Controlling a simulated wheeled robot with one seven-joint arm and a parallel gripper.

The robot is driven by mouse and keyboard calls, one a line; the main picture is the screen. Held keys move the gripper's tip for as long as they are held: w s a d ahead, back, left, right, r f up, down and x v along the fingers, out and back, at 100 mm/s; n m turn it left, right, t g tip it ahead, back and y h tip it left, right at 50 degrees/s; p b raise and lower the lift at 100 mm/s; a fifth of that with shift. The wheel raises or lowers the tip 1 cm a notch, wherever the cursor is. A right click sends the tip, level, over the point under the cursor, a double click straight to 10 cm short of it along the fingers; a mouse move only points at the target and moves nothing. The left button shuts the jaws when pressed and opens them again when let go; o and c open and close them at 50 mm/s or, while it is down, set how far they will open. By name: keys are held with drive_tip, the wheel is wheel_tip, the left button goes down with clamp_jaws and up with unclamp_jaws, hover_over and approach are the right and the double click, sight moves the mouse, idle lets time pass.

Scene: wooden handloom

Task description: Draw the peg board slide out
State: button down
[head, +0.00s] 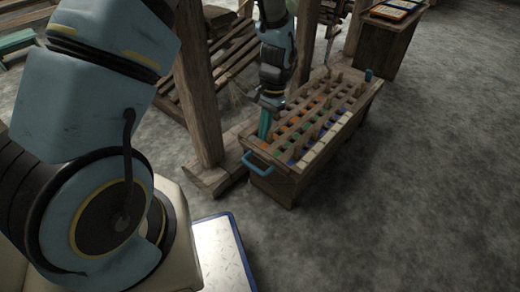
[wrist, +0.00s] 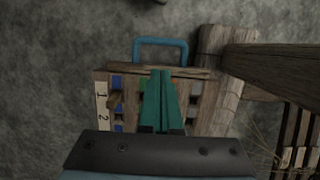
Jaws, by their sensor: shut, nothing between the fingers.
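The peg board slide (head: 330,120) is a long wooden unit with rows of holes, coloured marks and upright pegs. Its blue handle (head: 257,163) sticks out from the near end, and it also shows at the top of the wrist view (wrist: 160,42). My gripper (head: 264,130) points down over the handle end of the board, a little inward from the handle. In the wrist view its teal fingers (wrist: 160,78) are together with nothing between them. They hide part of the board's top. The handle is free of the fingers. I cannot tell whether the fingertips touch the board.
A wooden loom post (head: 197,90) on a thick foot (head: 215,178) stands close to the left of the board. A wooden stand (head: 385,38) is behind it. A blue-rimmed pale panel (head: 222,252) is at the bottom. Grey floor right and in front is clear.

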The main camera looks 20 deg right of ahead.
drive_tip(key=b+x, duration=0.3)
drive_tip(key=x, duration=0.6)
drive_tip(key=shift+f, duration=0.3)
drive_tip(key=shift+s+a, duration=0.1)
drive_tip(key=shift+a, duration=0.15)
drive_tip(key=s+a+p, duration=0.2)
drive_tip(key=a+p, duration=0.1)
drive_tip(key=a, duration=0.3)
drive_tip(key=shift+s, duration=0.3)
drive_tip(key=p+v, duration=0.8)
drive_tip(key=v, duration=0.2)
drive_tip(key=shift+d+p, duration=0.2)
drive_tip(key=shift+p, duration=0.2)
